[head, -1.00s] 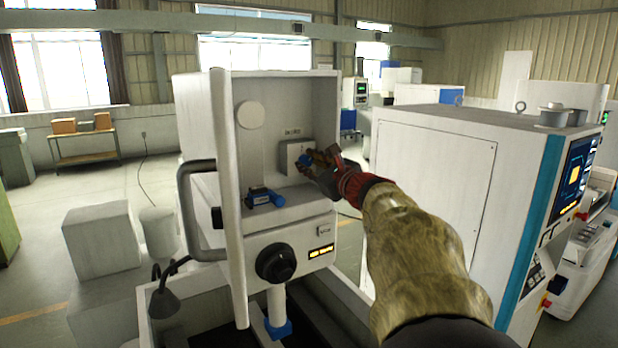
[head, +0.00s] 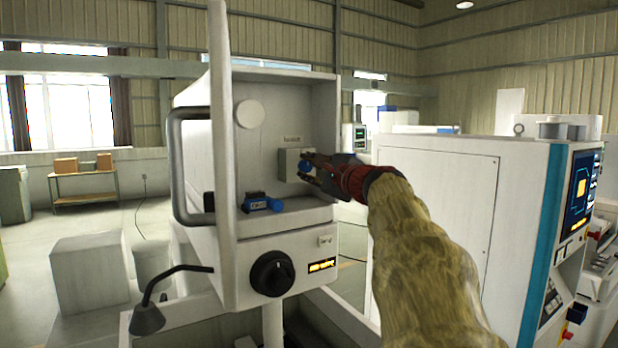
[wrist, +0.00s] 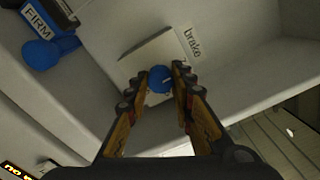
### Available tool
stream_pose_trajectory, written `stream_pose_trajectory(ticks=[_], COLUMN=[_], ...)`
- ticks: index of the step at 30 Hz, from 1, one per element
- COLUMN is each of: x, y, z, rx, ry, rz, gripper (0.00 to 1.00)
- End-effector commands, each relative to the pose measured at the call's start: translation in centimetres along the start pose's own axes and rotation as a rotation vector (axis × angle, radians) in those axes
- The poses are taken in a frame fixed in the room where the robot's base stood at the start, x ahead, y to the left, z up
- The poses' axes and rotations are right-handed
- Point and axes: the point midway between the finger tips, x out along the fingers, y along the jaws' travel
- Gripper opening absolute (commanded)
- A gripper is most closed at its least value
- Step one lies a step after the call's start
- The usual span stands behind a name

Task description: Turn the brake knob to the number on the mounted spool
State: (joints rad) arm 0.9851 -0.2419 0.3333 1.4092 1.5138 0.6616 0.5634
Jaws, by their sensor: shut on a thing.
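The brake knob (head: 304,166) is small, blue and round, on a pale box (head: 289,163) at the back of the open cabinet. In the wrist view the knob (wrist: 160,79) sits between my fingertips with a light pointer mark, near a label reading "brake" (wrist: 191,44). My gripper (head: 309,167) is shut on the knob, coming from the right; it also shows in the wrist view (wrist: 160,84). A plain white disc (head: 249,114) is on the cabinet's upper wall; I cannot tell whether it is the spool, and no number is readable on it.
A large black dial (head: 272,273) and a lit display (head: 321,265) are below. The open door (head: 222,150) is left, a white machine (head: 450,210) right.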

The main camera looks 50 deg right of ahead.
Motion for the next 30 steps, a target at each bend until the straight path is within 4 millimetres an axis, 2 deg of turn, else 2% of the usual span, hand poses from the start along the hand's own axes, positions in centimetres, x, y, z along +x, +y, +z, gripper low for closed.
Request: stream_pose_trajectory(ticks=[15,16,25,30], x=[0.03,0.03,0.02,0.02], y=[0.08,0.08,0.04,0.02], z=[-0.04,-0.04,-0.03,-0.02], rx=[-0.019,-0.018,-0.018,-0.018], ry=[0.000,0.000,0.000,0.000], rz=[0.002,0.002,0.001,0.001], gripper=[0.00,0.24,0.42,0.42])
